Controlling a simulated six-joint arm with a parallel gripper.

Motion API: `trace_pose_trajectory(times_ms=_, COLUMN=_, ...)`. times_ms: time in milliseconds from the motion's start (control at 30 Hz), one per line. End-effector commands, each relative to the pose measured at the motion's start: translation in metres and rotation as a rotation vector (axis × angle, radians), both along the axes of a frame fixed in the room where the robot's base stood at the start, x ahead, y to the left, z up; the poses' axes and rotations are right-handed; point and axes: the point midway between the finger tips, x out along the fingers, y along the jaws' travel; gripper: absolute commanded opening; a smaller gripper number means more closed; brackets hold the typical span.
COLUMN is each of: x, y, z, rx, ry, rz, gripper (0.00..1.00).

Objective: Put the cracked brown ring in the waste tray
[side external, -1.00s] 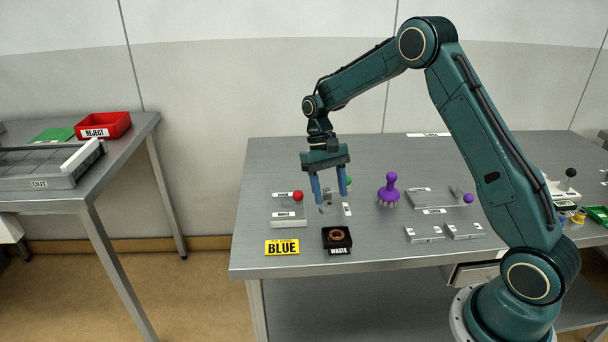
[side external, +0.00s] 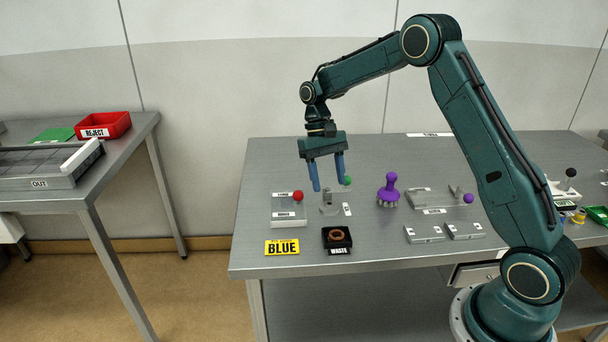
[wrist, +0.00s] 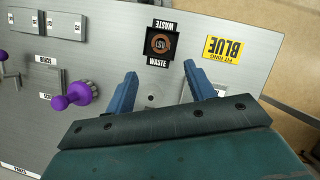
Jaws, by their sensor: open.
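The brown ring (side external: 336,234) lies inside the black waste tray (side external: 347,243) at the front of the table. In the wrist view the ring (wrist: 161,43) sits inside the tray's (wrist: 150,34) walls, between its two WASTE labels. It is too small to make out a crack. My gripper (side external: 329,190) is open and empty, raised above the table behind the tray. In the wrist view its two blue fingers (wrist: 161,70) are spread apart, with nothing between them but table surface and a small round fitting below.
A yellow BLUE sign (side external: 282,247) lies left of the tray. A fixture with a red knob (side external: 298,196), a green knob (side external: 348,181) and a purple-handled tool (side external: 388,188) stand near the gripper. A red REJECT bin (side external: 103,126) is on the left table.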

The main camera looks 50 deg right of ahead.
Motion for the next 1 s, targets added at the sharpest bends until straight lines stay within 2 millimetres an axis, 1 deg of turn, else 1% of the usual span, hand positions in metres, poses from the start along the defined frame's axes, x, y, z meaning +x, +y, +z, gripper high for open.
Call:
trace_pose_trajectory(times_ms=167, x=-0.004, y=0.005, z=0.012, rx=-0.005, ry=-0.025, rz=0.010, gripper=0.54)
trace_pose_trajectory(times_ms=267, x=-0.009, y=0.010, z=0.026, rx=-0.008, ry=-0.054, rz=0.023, gripper=0.54)
trace_pose_trajectory(times_ms=467, x=-0.027, y=0.024, z=0.064, rx=-0.023, ry=-0.142, rz=0.055, gripper=0.54)
trace_pose_trajectory(times_ms=700, x=-0.059, y=0.043, z=0.106, rx=-0.043, ry=-0.260, rz=0.102, gripper=0.54)
trace_pose_trajectory(times_ms=867, x=-0.083, y=0.054, z=0.129, rx=-0.057, ry=-0.339, rz=0.135, gripper=0.54)
trace_pose_trajectory(times_ms=1000, x=-0.107, y=0.064, z=0.145, rx=-0.070, ry=-0.407, rz=0.165, gripper=0.54)
